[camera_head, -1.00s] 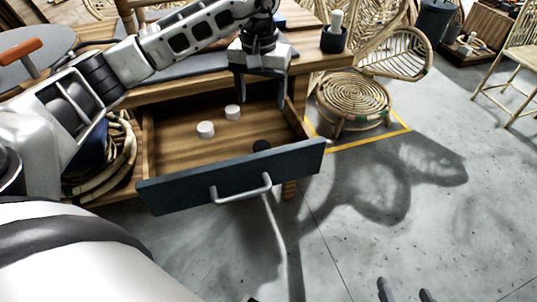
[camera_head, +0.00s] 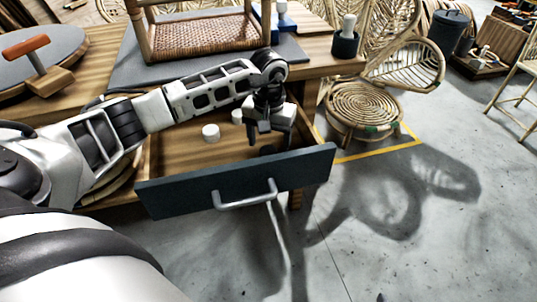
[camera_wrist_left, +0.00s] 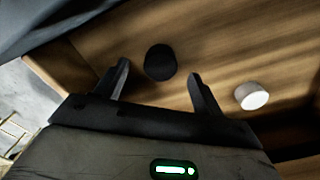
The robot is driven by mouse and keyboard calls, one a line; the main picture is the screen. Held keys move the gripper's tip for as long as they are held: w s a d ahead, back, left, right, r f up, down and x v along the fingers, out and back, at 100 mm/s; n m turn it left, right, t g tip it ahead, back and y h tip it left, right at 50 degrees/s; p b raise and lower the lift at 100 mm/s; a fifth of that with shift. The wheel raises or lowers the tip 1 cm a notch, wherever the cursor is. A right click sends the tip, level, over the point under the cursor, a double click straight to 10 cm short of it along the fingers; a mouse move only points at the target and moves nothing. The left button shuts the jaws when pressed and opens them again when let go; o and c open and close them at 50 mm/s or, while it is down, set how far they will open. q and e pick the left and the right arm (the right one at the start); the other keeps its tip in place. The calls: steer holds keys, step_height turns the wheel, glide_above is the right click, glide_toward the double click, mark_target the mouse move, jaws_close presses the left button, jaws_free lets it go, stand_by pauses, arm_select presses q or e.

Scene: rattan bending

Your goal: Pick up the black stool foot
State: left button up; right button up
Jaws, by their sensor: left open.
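The black stool foot (camera_head: 266,150) lies on the floor of the open drawer, close behind its front panel and partly hidden in the head view. In the left wrist view the black stool foot (camera_wrist_left: 160,62) is a dark round piece between and just beyond the fingertips. My left gripper (camera_head: 269,143) is open and empty, pointing down inside the drawer above the foot. Its two fingers (camera_wrist_left: 159,72) stand apart on either side of the foot in the wrist view, with no clear contact. Only a small dark tip of my right gripper (camera_head: 380,297) shows at the bottom edge.
The drawer's dark front panel (camera_head: 170,197) has a metal handle (camera_head: 245,196). Two white feet lie in the drawer, one nearer (camera_head: 211,132) and one farther (camera_head: 238,116). A woven stool (camera_head: 205,35) stands on the workbench above.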

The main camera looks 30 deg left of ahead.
mark_target(269, 151)
arm_select(q)
step_height(269, 151, down, 3)
steer(key=shift+a+f, duration=0.1)
steer(key=shift+f, duration=0.1)
steer(key=shift+c, duration=0.3)
steer(key=c, duration=1)
